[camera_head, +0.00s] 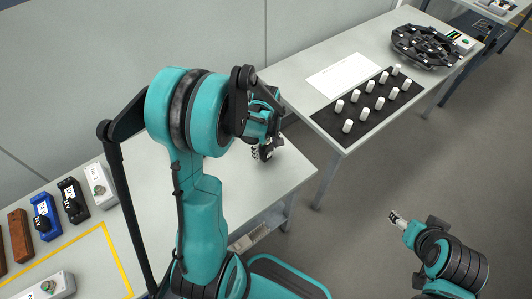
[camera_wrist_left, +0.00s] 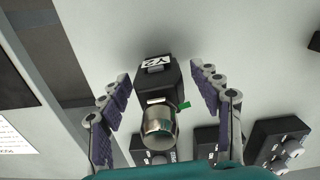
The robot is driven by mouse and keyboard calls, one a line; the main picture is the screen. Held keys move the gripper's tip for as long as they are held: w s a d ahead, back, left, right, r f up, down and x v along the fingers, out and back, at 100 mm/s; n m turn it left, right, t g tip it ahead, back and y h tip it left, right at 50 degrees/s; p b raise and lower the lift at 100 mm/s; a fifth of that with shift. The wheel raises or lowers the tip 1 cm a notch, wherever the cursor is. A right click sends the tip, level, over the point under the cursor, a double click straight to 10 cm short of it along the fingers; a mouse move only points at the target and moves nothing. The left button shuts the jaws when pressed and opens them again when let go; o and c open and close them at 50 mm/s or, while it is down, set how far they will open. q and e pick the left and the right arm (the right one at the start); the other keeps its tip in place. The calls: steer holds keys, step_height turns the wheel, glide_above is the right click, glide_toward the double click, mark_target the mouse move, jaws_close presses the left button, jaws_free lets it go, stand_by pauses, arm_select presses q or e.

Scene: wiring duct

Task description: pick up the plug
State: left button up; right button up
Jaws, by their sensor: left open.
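The plug, a black block with a white label and a silver metal barrel, shows in the left wrist view (camera_wrist_left: 156,84) with a small green tab at its side. My left gripper (camera_wrist_left: 163,82) is open, with one finger on each side of the plug. A gap shows between each finger and the plug. In the head view my left gripper (camera_head: 264,150) is over the right end of the near table, and the arm hides much of it. My right gripper (camera_head: 397,217) is at lower right, over the floor; its fingers are too small to read.
The near table (camera_head: 150,190) holds a blue device (camera_head: 46,217), a black device (camera_head: 73,201) and a white box (camera_head: 100,186) at left. A second table has a black mat (camera_head: 340,110) with several white cylinders. Black blocks (camera_wrist_left: 277,142) lie near the plug in the wrist view.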

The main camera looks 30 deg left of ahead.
arm_select(q)
steer(key=shift+f, duration=0.1)
steer(key=c, duration=1.3)
steer(key=shift+c, duration=0.2)
